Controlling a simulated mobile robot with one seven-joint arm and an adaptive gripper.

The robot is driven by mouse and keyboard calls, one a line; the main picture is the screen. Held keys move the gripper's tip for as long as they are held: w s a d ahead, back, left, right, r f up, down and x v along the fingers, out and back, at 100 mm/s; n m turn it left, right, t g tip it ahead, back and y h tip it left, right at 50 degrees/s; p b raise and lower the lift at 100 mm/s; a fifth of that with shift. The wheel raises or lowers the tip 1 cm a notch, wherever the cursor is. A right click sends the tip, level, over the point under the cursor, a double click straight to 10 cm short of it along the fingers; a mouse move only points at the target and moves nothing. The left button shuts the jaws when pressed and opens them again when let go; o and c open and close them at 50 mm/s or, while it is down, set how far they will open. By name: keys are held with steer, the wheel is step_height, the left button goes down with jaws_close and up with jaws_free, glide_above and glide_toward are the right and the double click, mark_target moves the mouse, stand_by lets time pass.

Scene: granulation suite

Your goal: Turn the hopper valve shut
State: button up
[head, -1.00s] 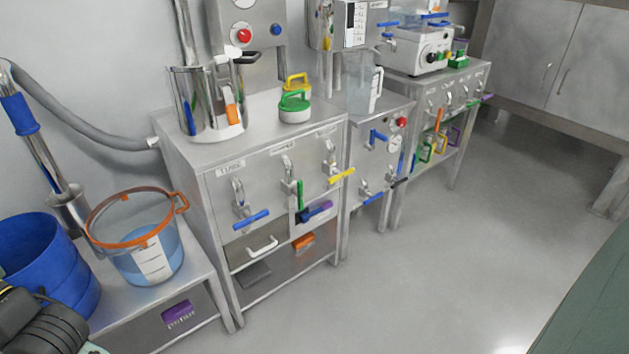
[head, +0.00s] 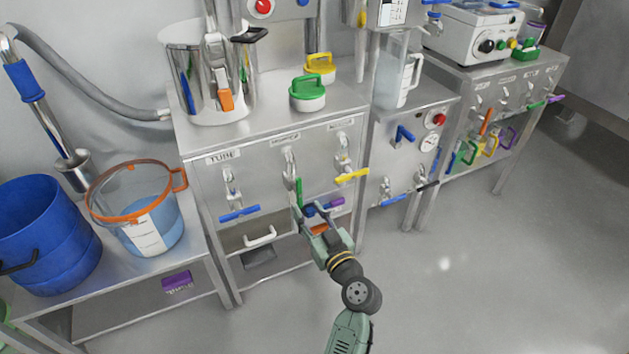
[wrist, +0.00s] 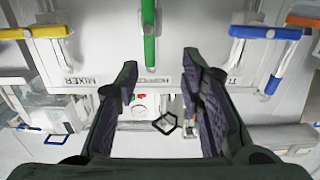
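The hopper valve has a green lever (head: 299,192) that hangs straight down on the front of the steel cabinet, under the middle label. In the wrist view the green lever (wrist: 149,40) stands upright in the picture by the HOPPER label (wrist: 153,79). My gripper (head: 315,214) is in front of the cabinet, just below and to the right of the green lever. In the wrist view my gripper (wrist: 160,70) is open, its fingers apart with nothing between them. The lever's free end lies beyond the fingertips; I see no clear contact.
A blue lever (head: 239,213) is left of the hopper valve and a yellow lever (head: 351,175) right, under MIXER. A drawer handle (head: 260,238) is lower left. Open floor (head: 470,260) lies to the right.

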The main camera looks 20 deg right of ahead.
mark_target(300, 191)
steer(key=w+p, duration=0.1)
steer(key=w, duration=0.2)
steer(key=w+p, duration=0.1)
steer(key=w, duration=0.2)
steer(key=w+d+p, duration=0.1)
steer(key=w, duration=0.1)
steer(key=shift+w+f, duration=0.25)
steer(key=shift+w, duration=0.15)
steer(key=shift+w+f, duration=0.1)
steer(key=shift+w, duration=0.45)
steer(key=shift+c, duration=0.6)
jaws_close()
